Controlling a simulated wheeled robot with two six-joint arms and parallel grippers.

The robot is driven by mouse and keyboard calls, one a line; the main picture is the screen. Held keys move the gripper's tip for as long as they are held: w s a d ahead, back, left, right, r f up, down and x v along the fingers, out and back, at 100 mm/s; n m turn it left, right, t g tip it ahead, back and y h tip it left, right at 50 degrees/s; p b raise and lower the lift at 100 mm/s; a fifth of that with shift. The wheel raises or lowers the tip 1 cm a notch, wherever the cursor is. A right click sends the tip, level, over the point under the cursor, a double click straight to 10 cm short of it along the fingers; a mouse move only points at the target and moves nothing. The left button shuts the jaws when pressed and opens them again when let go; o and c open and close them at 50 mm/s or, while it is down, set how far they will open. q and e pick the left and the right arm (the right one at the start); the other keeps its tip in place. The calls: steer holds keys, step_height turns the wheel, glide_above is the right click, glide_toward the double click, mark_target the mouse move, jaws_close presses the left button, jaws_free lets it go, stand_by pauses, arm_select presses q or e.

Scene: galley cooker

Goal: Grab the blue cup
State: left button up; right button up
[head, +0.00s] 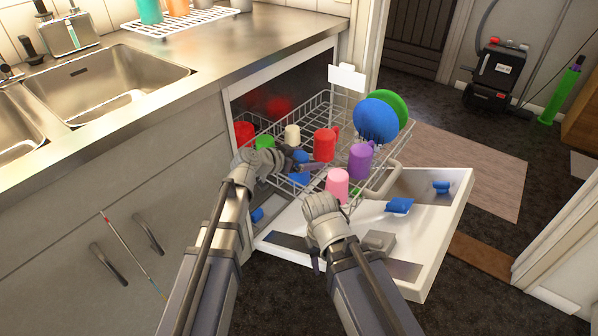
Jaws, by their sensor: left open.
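A blue cup (300,156) appears to be in the dishwasher's pulled-out wire rack, mostly hidden by my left gripper (306,165). More blue (298,179) shows just below the gripper; I cannot tell if it is the same cup. My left gripper is open and reaches over the rack from the left, right at the blue cup. Whether its fingers touch the cup is unclear. My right gripper (322,208) is over the open door, near the pink cup (337,185); its fingers are hidden by its own wrist.
The rack also holds red (324,144), purple (361,161), cream (292,137) and green (264,143) cups, plus blue (376,121) and green (392,108) plates. Blue pieces (399,206) lie on the open door (440,240). The counter (215,50) edge stands at left.

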arm_select(q)
steer(key=c, duration=1.3)
